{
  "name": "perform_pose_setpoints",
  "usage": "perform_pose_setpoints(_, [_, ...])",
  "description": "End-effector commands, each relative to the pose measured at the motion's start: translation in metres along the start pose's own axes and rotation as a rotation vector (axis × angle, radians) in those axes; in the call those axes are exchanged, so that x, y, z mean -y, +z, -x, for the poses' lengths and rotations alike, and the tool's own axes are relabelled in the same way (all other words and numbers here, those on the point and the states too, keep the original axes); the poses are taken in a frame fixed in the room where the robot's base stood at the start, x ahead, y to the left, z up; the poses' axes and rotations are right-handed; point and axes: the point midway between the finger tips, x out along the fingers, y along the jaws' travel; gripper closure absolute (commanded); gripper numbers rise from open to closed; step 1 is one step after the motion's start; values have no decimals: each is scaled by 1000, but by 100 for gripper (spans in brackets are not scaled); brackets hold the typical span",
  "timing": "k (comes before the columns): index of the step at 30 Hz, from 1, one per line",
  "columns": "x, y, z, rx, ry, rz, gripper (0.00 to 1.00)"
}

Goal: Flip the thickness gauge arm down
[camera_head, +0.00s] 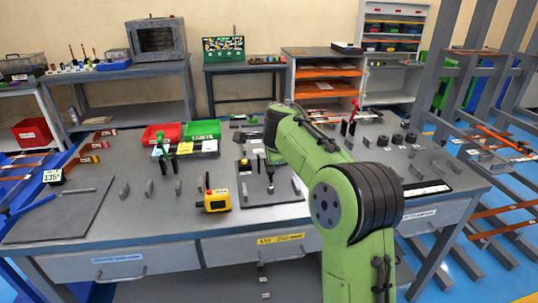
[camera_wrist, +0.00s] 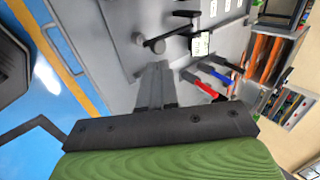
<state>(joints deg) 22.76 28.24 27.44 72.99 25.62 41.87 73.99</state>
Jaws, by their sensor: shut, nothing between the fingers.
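In the wrist view my gripper (camera_wrist: 155,72) is shut and empty, its grey fingers over the grey tabletop. Just beyond the fingertips is a dark lever with a round knob (camera_wrist: 157,46). A small white display or label (camera_wrist: 200,45) sits to its right. These look like the thickness gauge and its arm, but I cannot tell for sure. The fingertips look close to the lever; I cannot tell if they touch it. In the head view my green arm reaches over the workbench (camera_head: 130,222) and hides the gripper and whatever lies behind it.
Red and blue handles (camera_wrist: 211,83) lie right of the fingers in the wrist view.

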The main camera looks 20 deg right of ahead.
Motion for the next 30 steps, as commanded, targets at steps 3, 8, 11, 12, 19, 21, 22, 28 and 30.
perform_pose_setpoints(3, [-10,-1,26,-3,-5,0,100])
perform_pose_setpoints(8, [-19,0,49,-2,-5,-1,100])
perform_pose_setpoints(11, [-21,0,55,-1,-5,-1,100])
perform_pose_setpoints(12, [-22,1,56,0,-4,0,100])
perform_pose_setpoints(19, [-21,1,56,0,-5,0,100])
perform_pose_setpoints(21, [-21,1,56,0,-6,0,100])
perform_pose_setpoints(22, [-21,1,56,0,-6,0,100])
perform_pose_setpoints(28, [-27,10,82,-12,-2,121,100])
perform_pose_setpoints(30, [-41,22,118,-26,10,311,100])
